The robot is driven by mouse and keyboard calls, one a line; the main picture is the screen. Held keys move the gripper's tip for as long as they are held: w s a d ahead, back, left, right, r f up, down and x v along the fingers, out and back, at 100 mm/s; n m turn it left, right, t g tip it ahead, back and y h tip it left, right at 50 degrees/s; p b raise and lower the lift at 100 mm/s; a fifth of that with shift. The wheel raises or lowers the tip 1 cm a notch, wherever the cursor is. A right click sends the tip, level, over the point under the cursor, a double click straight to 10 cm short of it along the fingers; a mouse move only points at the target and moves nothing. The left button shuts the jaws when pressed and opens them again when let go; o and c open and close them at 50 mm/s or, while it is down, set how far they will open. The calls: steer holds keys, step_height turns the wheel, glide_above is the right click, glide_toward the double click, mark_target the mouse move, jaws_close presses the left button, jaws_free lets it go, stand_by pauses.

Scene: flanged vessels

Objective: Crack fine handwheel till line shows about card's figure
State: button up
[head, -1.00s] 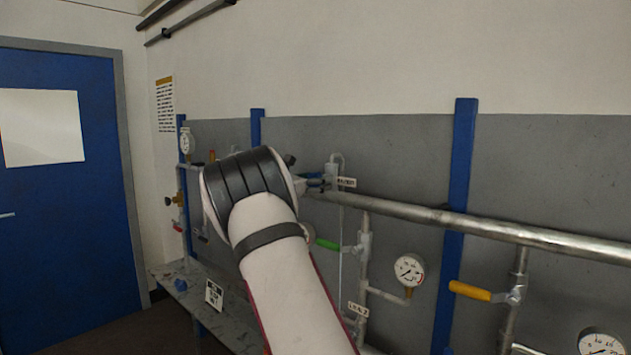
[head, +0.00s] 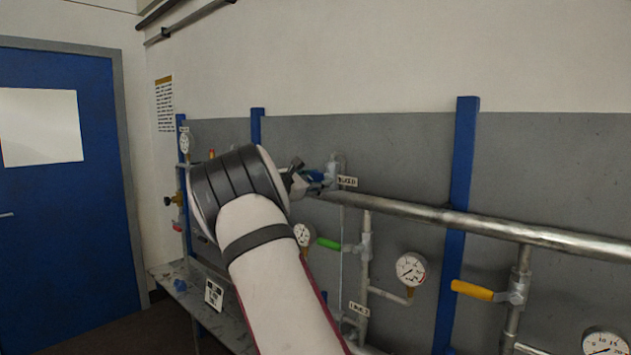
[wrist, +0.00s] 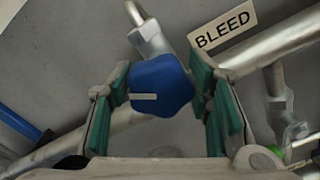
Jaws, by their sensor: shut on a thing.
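The blue handwheel (wrist: 168,78) has a white pointer mark and sits beside the BLEED tag (wrist: 223,29) in the wrist view. My gripper (wrist: 162,90) has its green-padded fingers on either side of it and is shut on it. In the head view the handwheel (head: 316,176) is partly hidden by my gripper (head: 303,181). A small white card (head: 214,294) stands on the bench at lower left; its writing is too small to read. A gauge (head: 410,269) hangs right of the line, and another (head: 302,234) shows beside my arm; I cannot read their figures.
A thick silver pipe (head: 480,228) runs across the wall panel. A green lever (head: 329,243) and a yellow lever (head: 471,290) jut from the pipework. Another gauge (head: 605,343) is at lower right. A blue door (head: 60,250) is at left.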

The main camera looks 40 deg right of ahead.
steer(key=m, duration=0.6)
steer(key=shift+s+f+m, duration=0.1)
steer(key=shift+m, duration=0.2)
steer(key=m, duration=0.4)
steer(key=shift+f+m, duration=0.1)
steer(key=shift+m, duration=0.6)
steer(key=o, duration=1.1)
steer(key=a, duration=0.8)
steer(key=s+a, duration=0.1)
steer(key=a, duration=0.3)
steer(key=shift+s+f, duration=0.1)
